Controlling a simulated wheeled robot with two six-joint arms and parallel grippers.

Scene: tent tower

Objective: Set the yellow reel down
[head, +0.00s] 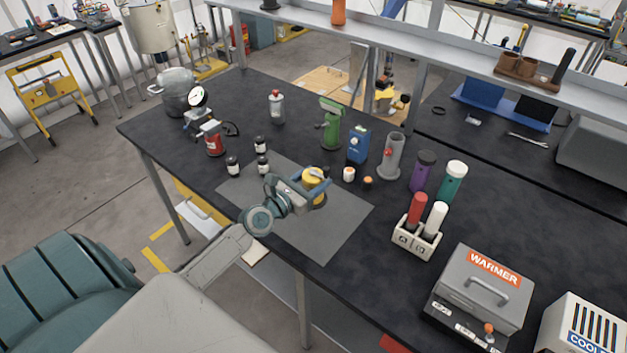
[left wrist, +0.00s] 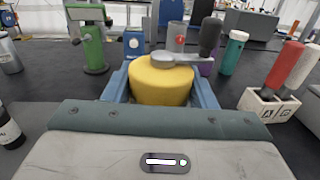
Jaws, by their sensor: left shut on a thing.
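The yellow reel (head: 315,177) is between the fingers of my left gripper (head: 306,186), over the right part of the grey mat (head: 338,228) on the black table. In the left wrist view the reel (left wrist: 160,84) looks upright, with blue fingers of my left gripper (left wrist: 160,92) on both sides. A grey crank arm with a black knob (left wrist: 210,34) shows at its top. The gripper is shut on the reel. I cannot tell whether the reel's underside touches the mat. My right gripper is not in view.
Small dark jars (head: 233,165) stand at the mat's far left edge. A green stand (head: 331,125), a blue box (head: 358,144) and a grey cylinder (head: 391,158) stand behind the reel. A white rack (head: 416,238) with red and white tubes is at right. The mat's front is clear.

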